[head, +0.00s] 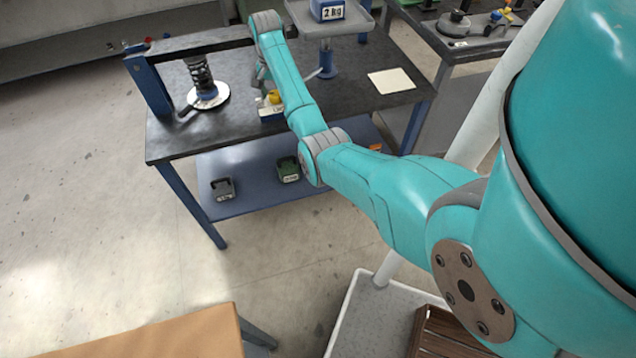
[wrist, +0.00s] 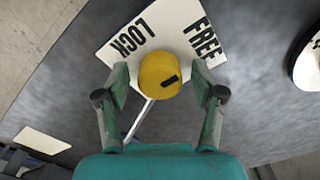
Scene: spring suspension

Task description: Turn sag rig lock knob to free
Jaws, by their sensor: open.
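The lock knob (wrist: 157,72) is yellow and round with a short black mark on its right part. It sits on a white plate (wrist: 185,28) printed LOCK on the left and FREE on the right. The mark lies right of the knob's middle; I cannot tell which word it indicates. My gripper (wrist: 161,78) is open, with a finger on each side of the knob and a visible gap to both. In the head view the knob (head: 273,97) is small beside my gripper (head: 263,82), on the dark bench top, partly hidden by my arm.
A spring on a round white base (head: 208,97) stands left on the bench (head: 185,135), under a lever arm. A 2 kg block (head: 327,10) sits on a raised tray at the back. Weights lie on the lower shelf. A white card (head: 391,81) lies right.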

